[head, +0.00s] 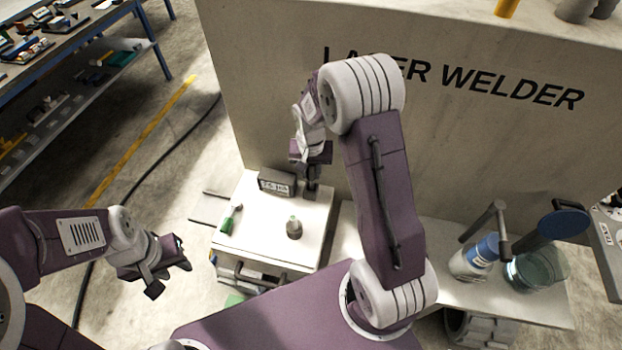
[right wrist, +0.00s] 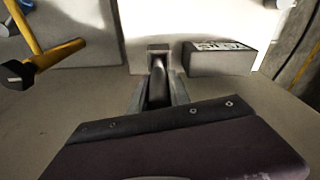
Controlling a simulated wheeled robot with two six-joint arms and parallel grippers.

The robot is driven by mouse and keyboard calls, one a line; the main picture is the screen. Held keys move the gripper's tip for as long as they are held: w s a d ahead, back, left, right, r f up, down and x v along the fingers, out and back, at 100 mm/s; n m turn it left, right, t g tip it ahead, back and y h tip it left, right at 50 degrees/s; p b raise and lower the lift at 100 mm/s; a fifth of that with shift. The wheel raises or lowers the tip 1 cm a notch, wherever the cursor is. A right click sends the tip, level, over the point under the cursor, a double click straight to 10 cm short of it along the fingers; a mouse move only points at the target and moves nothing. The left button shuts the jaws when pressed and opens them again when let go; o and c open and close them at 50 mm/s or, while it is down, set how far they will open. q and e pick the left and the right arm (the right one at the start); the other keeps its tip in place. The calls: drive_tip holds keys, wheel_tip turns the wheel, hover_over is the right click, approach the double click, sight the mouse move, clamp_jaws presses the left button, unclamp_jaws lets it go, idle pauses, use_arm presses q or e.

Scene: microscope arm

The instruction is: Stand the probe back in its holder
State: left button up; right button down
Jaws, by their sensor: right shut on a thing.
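My right gripper (head: 311,188) is low at the back right of the small white table (head: 262,232), beside the dark meter box (head: 277,182). In the right wrist view its fingers (right wrist: 160,98) are shut on a dark, rod-like probe (right wrist: 157,86), mostly hidden between them. A grey square block (right wrist: 158,50), seemingly the holder, is at the probe's far end. I cannot tell whether the probe is inside it or only in line with it. The box also shows right of the fingers (right wrist: 217,60). My left gripper (head: 169,277) is open and empty, left of the table.
A green-handled tool (head: 228,220) and a small capped bottle (head: 294,228) are on the table. The laser welder wall (head: 270,90) rises behind. A blue-capped bottle (head: 474,258) and a glass jar (head: 538,268) stand at right. A yellow bar (right wrist: 60,52) shows left in the wrist view.

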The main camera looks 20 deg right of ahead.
sight(310, 166)
drive_tip(key=shift+w+f, duration=0.1)
drive_tip(key=shift+f, duration=1.95)
drive_tip(key=shift+f, duration=0.1)
drive_tip(key=shift+f, duration=0.15)
drive_tip(key=c, duration=1.2)
unclamp_jaws()
drive_tip(key=shift+r, duration=0.2)
drive_tip(key=r, duration=0.4)
drive_tip(key=s+r, duration=0.1)
drive_tip(key=r, duration=0.7)
drive_tip(key=shift+s+a+p, duration=0.2)
drive_tip(key=shift+a+p, duration=0.15)
drive_tip(key=s+a+f+n, duration=0.2)
drive_tip(key=s+n, duration=0.3)
drive_tip(key=s, duration=1)
drive_tip(key=shift+a+y, duration=0.4)
drive_tip(key=shift+a, duration=0.2)
